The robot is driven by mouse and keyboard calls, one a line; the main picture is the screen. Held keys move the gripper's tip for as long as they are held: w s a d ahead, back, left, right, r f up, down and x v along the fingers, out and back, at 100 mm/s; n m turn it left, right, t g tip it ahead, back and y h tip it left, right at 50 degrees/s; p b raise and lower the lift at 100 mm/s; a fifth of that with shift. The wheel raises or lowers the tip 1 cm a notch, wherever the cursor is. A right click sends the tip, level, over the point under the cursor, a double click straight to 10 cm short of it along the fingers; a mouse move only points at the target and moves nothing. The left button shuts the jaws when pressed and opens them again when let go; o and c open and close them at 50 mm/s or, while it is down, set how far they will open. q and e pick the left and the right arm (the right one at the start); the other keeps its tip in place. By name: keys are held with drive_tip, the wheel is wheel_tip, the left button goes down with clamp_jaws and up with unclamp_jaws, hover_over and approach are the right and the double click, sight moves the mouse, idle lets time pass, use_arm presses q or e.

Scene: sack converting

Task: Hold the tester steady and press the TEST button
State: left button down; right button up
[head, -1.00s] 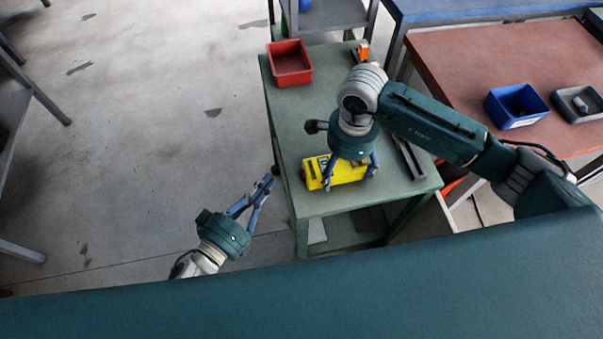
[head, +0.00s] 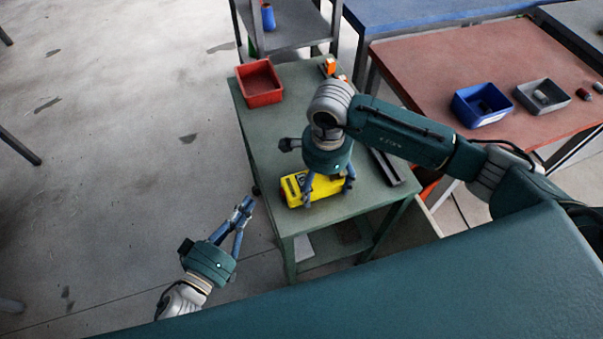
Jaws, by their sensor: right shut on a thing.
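The yellow tester (head: 322,188) lies on the green table (head: 262,130) near its front edge. My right gripper (head: 328,191) comes down over it from above, with a finger on either side, and is shut on it. The gripper body hides part of the tester's top. A dark patch shows at the tester's left end; I cannot make out the TEST button. My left gripper (head: 245,205) is off the table's left side, over the floor, apart from the tester. Its fingertips are close together, and whether they touch is hard to tell.
A red bin (head: 260,84) stands at the table's back left. Orange items (head: 329,66) lie at the back, and a dark bar (head: 387,167) lies along the right. A red-topped bench (head: 440,60) at right holds a blue bin (head: 481,105) and a grey tray (head: 541,96).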

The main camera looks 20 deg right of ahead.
idle(0.4)
drive_tip(key=o, duration=1.5)
wheel_tip(320, 180, up, 12)
